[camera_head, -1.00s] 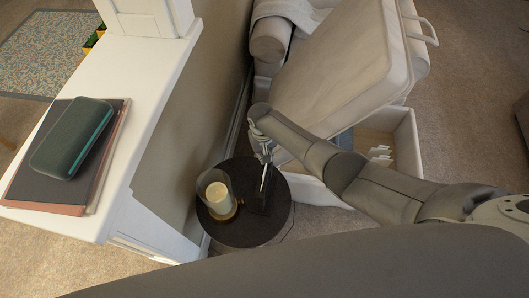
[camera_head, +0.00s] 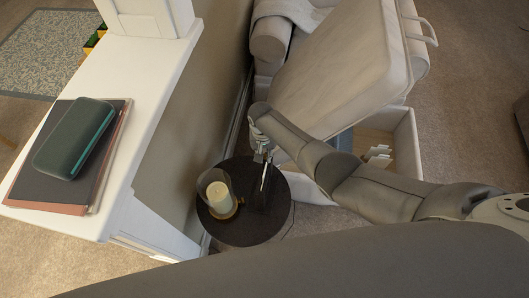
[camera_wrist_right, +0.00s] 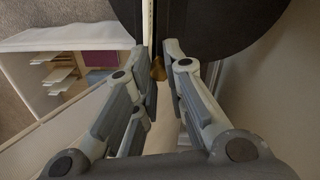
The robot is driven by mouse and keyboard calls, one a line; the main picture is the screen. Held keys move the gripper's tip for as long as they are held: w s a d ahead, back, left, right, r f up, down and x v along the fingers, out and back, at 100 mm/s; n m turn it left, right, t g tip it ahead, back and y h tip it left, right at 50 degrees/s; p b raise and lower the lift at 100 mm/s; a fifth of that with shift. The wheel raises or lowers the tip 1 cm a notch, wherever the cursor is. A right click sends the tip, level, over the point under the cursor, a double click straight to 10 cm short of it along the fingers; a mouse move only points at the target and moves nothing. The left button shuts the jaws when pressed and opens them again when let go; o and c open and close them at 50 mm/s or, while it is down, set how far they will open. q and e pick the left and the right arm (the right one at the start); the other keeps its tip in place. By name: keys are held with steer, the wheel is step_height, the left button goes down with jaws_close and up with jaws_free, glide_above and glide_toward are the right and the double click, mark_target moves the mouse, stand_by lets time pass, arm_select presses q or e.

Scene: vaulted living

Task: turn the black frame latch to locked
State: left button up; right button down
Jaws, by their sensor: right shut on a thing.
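The black frame (camera_head: 264,187) stands on a round dark side table (camera_head: 243,233) and shows nearly edge-on in the head view. In the right wrist view its thin edge (camera_wrist_right: 148,20) is at the top. My right gripper (camera_head: 262,148) is at the frame's upper end. In the wrist view its fingers (camera_wrist_right: 157,48) are on either side of a small brass-coloured piece, which looks like the latch (camera_wrist_right: 158,69), and are shut on it. The fingers partly hide the latch, and I cannot tell its exact turn. My left gripper is not in view.
A candle in a glass holder (camera_head: 219,198) stands on the table close left of the frame. A white ledge (camera_head: 150,105) with a green case (camera_head: 75,138) is at left. An open white drawer (camera_head: 403,140) and a pale cushion (camera_head: 345,75) lie to the right.

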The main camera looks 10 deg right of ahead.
steer(key=c, duration=1.4)
jaws_free()
steer(key=shift+r, duration=0.15)
steer(key=r, duration=1.1)
steer(key=shift+a+r, duration=0.25)
steer(key=shift+r, duration=0.15)
steer(key=shift+c, duration=0.3)
